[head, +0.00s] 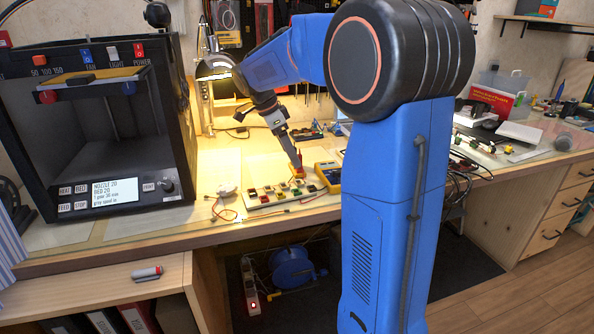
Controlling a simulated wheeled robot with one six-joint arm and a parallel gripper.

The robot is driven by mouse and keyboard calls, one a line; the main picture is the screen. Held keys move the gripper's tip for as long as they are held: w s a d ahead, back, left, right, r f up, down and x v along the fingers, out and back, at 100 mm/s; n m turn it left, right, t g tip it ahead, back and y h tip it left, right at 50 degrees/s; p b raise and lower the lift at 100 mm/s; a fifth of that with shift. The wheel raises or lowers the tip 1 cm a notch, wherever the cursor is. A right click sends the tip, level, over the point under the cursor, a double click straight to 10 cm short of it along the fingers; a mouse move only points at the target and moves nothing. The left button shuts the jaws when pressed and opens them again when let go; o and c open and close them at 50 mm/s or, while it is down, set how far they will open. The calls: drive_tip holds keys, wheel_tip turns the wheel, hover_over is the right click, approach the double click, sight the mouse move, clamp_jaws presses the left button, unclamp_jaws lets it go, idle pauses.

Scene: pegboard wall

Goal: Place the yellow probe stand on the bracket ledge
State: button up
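My gripper (293,152) points down over the workbench, small and far off in the head view. A narrow orange-yellow piece (298,165), possibly the yellow probe stand, shows right at its fingertips. I cannot tell whether the fingers hold it or are only beside it, nor whether its foot touches the bench. I cannot make out the bracket ledge. My arm covers much of the wall and the bench behind it.
A yellow multimeter (328,176) lies just right of the gripper. A pale board with several small parts (262,196) lies in front, with red leads around. A black 3D printer (95,130) stands left. A lit lamp (213,68) stands behind. A wall shelf (545,22) is far right.

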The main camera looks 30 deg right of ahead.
drive_tip(key=shift+x, duration=2.15)
drive_tip(key=shift+s+d, duration=0.15)
drive_tip(key=shift+s, duration=0.05)
drive_tip(key=c, duration=1)
drive_tip(key=shift+c, duration=0.2)
